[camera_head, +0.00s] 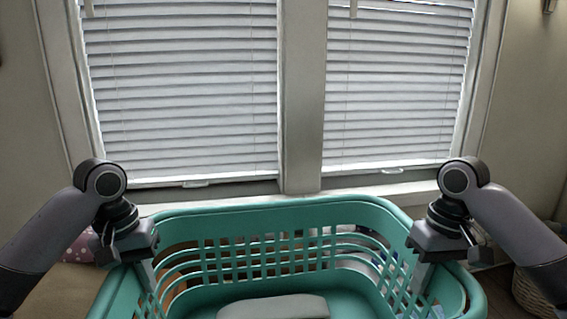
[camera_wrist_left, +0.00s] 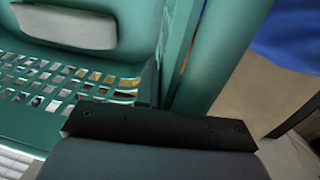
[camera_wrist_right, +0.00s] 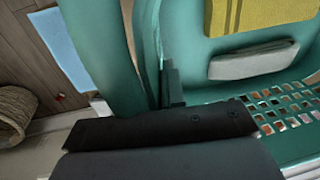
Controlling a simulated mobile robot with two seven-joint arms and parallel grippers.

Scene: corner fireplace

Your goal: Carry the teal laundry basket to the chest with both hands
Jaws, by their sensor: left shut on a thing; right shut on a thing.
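The teal laundry basket (camera_head: 290,215) fills the lower middle of the head view, upright, with its near part cut off by the frame. A grey-white object (camera_head: 275,307) lies inside it. My left gripper (camera_head: 138,262) is shut on the basket's left rim, and my right gripper (camera_head: 430,262) is shut on its right rim. The left wrist view shows the teal wall (camera_wrist_left: 215,60) at the fingers. The right wrist view shows the rim (camera_wrist_right: 150,50) between the fingers and a yellow striped cloth (camera_wrist_right: 258,15) in the basket. I cannot identify the chest.
A window with white blinds (camera_head: 180,90) stands ahead behind the basket. A wicker basket (camera_head: 530,292) is on the floor at right; it also shows in the right wrist view (camera_wrist_right: 14,112). A beige surface with a pinkish item (camera_head: 85,247) is at left.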

